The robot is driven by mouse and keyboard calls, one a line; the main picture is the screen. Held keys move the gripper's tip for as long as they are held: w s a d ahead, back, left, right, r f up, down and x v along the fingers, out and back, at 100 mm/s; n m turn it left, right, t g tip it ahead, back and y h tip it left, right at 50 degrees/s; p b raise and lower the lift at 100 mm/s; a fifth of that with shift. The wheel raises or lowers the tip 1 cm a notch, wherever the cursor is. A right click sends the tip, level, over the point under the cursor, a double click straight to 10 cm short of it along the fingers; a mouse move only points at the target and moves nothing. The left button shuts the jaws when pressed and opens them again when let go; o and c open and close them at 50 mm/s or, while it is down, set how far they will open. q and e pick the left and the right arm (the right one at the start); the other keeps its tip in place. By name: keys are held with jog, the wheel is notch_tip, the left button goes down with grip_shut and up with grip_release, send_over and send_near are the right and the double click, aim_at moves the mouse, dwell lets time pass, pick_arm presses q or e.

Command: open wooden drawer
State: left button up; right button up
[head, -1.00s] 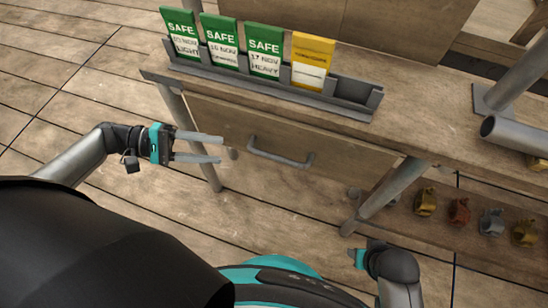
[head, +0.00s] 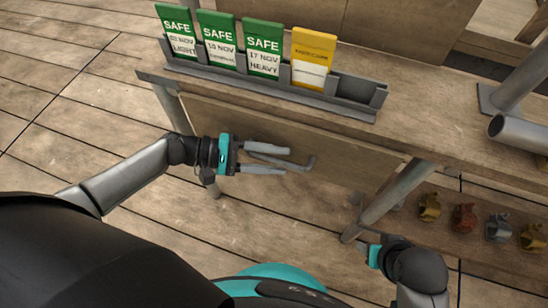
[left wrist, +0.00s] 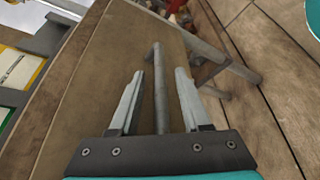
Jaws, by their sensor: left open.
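The wooden drawer (head: 330,148) is a wide brown front under the bench top. It looks shut. Its grey bar handle (head: 308,163) is partly hidden behind my left gripper (head: 287,161) in the head view. My left gripper is open in front of the handle. In the left wrist view the handle (left wrist: 160,85) runs between the two open fingers (left wrist: 158,95), with a gap to each side. I cannot tell how deep the bar sits between them. My right gripper (head: 366,255) shows only in part at the lower right, away from the drawer; its fingers are not clear.
A grey rack (head: 235,78) on the bench top (head: 430,110) holds green SAFE cards (head: 219,38) and a yellow card (head: 313,58). A bench leg (head: 398,195) stands right of the drawer. Several small clamps (head: 464,217) sit on a lower shelf at right.

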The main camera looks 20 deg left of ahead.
pick_arm(q)
grip_shut()
dwell(0.3)
dwell(1.1)
